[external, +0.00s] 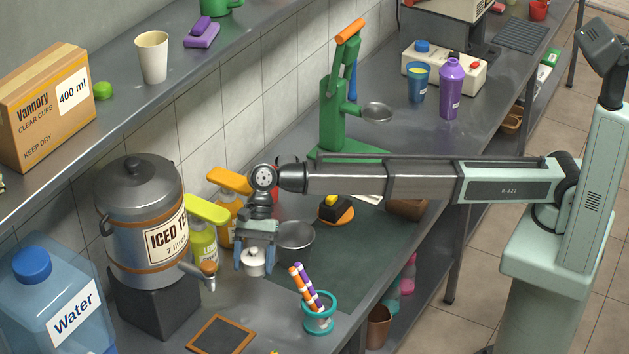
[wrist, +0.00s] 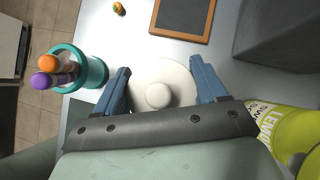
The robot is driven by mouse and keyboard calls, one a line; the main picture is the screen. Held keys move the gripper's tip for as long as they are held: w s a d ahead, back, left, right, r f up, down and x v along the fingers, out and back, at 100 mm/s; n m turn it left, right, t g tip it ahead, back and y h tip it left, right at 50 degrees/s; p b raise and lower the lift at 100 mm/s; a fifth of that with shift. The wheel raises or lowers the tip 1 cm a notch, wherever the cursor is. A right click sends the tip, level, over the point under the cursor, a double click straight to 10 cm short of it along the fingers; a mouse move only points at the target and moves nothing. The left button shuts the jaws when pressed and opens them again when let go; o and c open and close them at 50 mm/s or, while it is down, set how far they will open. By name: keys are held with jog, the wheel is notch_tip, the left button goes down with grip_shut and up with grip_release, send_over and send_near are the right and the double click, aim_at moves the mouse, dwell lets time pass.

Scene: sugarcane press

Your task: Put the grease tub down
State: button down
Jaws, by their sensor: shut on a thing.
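The grease tub (external: 253,262) looks like a small white round pot with a knobbed lid. It sits between the blue fingers of my gripper (external: 256,268), which are shut on it. In the wrist view the tub's pale round top (wrist: 160,90) and its knob lie between the two fingers of my gripper (wrist: 160,72). The tub appears upright. It is low over the grey counter (external: 262,325); I cannot tell whether its base touches.
The iced tea urn (external: 140,215) on its dark stand and bottles (external: 202,240) are left of my gripper. A metal pot (external: 295,241) is close on the right.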

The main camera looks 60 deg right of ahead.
jog(key=shift+x, duration=0.85)
jog(key=shift+f, duration=4.8)
jog(key=shift+c, duration=0.3)
grip_release()
jog(key=shift+f, duration=0.15)
jog(key=shift+r, duration=0.2)
jog(key=v, duration=1.2)
jog(key=shift+w+d+f, duration=0.1)
